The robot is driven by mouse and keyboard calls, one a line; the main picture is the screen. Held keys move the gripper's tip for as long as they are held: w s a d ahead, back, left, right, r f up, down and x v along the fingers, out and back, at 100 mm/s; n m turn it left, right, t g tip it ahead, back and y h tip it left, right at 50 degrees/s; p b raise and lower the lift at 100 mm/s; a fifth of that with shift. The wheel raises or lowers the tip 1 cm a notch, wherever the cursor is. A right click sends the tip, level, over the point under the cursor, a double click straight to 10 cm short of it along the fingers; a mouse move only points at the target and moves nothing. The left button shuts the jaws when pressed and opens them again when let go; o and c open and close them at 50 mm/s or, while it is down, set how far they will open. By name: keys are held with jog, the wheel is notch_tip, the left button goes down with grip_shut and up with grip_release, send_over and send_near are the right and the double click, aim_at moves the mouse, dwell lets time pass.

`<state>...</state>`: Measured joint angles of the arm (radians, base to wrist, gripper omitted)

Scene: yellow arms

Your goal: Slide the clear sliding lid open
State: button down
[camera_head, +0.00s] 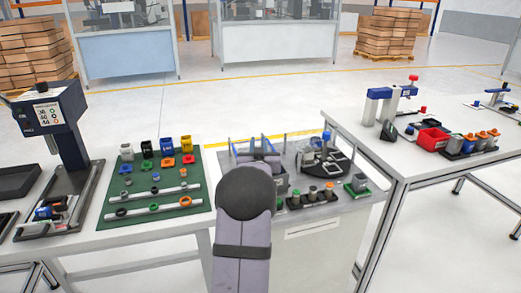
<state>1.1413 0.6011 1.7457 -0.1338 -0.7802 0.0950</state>
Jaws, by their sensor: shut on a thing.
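My arm reaches up the middle of the view, and my gripper (264,156) is at its far end over the grey fixture (238,161) on the middle bench. The gripper is small and largely covered by my own arm. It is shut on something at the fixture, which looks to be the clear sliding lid. The lid itself cannot be made out clearly, and its contact with the fingers is hidden. How far open the lid stands cannot be told.
A green mat (150,192) with coloured parts and two rails lies to the left. A dark round fixture (322,160) and a row of small parts (312,194) stand close to the right. A blue press (52,112) is far left. A second table (385,165) stands right.

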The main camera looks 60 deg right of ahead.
jog(key=shift+w+d, duration=0.2)
jog(key=shift+d, duration=0.05)
jog(key=c, duration=1.6)
grip_release()
jog(key=shift+a, duration=0.1)
jog(key=shift+b+v, duration=0.5)
jog(key=shift+v, duration=3.1)
